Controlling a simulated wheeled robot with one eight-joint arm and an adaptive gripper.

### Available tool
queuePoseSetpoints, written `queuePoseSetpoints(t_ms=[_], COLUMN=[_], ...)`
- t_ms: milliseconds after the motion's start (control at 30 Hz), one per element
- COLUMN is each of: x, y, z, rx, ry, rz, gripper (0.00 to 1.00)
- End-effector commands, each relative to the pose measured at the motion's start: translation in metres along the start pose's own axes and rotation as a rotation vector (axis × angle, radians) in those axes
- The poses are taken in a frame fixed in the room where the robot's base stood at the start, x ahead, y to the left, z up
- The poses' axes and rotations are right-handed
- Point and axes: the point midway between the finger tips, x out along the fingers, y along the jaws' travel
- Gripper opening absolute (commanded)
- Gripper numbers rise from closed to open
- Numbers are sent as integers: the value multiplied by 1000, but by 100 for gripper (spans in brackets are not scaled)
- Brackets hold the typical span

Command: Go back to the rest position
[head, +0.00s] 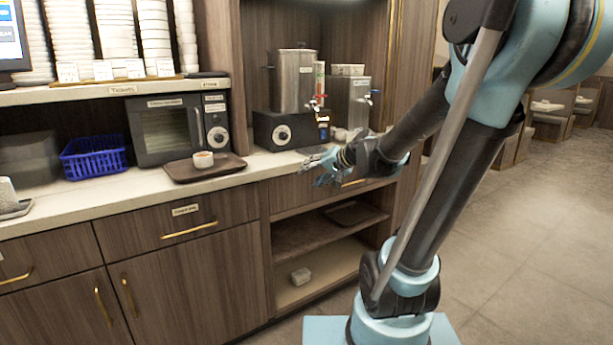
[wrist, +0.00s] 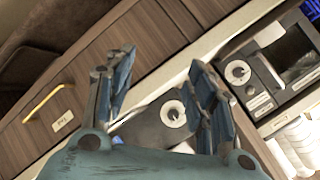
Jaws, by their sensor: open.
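My gripper (head: 322,168) is open and empty in the head view. It hangs in front of the counter's front edge, to the right of the brown tray. In the wrist view its two fingers (wrist: 160,95) are spread apart with nothing between them. Beyond them show a drawer front with a brass handle and a dark appliance with a round dial. My arm reaches in from the right side of the head view.
A brown tray (head: 183,175) with a small cup (head: 203,159) lies on the counter (head: 115,192). A microwave (head: 168,133), a blue basket (head: 92,158) and a metal urn (head: 294,80) stand behind. Open shelves (head: 318,278) are below. The floor (head: 535,235) at right is clear.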

Motion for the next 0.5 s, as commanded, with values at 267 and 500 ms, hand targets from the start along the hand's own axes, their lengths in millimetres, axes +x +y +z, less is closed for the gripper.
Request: queuePoseSetpoints(t_ms=[267,500], x=[-49,-98], y=[58,116], z=[75,135], rx=[-123,-197], ry=[-156,-291], rz=[224,439], gripper=[50,50])
